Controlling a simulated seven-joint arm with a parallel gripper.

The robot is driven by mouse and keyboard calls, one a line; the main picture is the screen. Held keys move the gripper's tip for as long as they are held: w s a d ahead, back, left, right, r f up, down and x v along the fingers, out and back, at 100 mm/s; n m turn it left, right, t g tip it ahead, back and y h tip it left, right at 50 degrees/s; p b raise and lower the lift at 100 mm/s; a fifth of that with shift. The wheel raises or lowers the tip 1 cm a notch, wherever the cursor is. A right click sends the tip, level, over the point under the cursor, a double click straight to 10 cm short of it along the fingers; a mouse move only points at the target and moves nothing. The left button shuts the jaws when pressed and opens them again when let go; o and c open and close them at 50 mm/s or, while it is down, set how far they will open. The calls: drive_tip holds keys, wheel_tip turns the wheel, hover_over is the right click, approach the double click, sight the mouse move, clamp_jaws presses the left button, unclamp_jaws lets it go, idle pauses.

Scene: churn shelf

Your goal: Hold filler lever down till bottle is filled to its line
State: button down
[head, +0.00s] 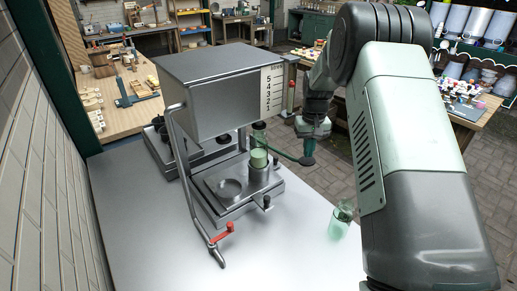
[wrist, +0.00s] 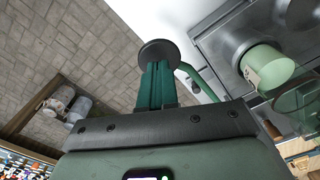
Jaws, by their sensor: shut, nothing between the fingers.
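The filler (head: 215,90) is a metal box on a stand, with a number scale on its right face. A clear bottle (head: 259,139) stands upright beneath it, with pale green contents (head: 259,158) in its lower part; the pale green also shows in the wrist view (wrist: 272,68). I cannot make out its line. A green lever (head: 285,155) runs right from the filler to a dark round knob (head: 308,161). My gripper (head: 307,150) is shut and empty, pointing down over the knob. In the wrist view, the fingertips (wrist: 158,66) meet the knob (wrist: 158,52) or nearly so; exact contact is unclear.
A greenish glass vessel (head: 341,222) stands on the metal table at the right, near my arm. A bent pipe with a red handle (head: 222,231) reaches down at the front left. The table's front is mostly clear. Workbenches with tools (head: 125,95) stand behind.

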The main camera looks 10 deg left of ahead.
sight(308, 160)
drive_tip(key=shift+f, duration=0.15)
drive_tip(key=shift+f, duration=1.4)
drive_tip(key=shift+s+d+f, duration=0.1)
drive_tip(key=shift+f, duration=0.65)
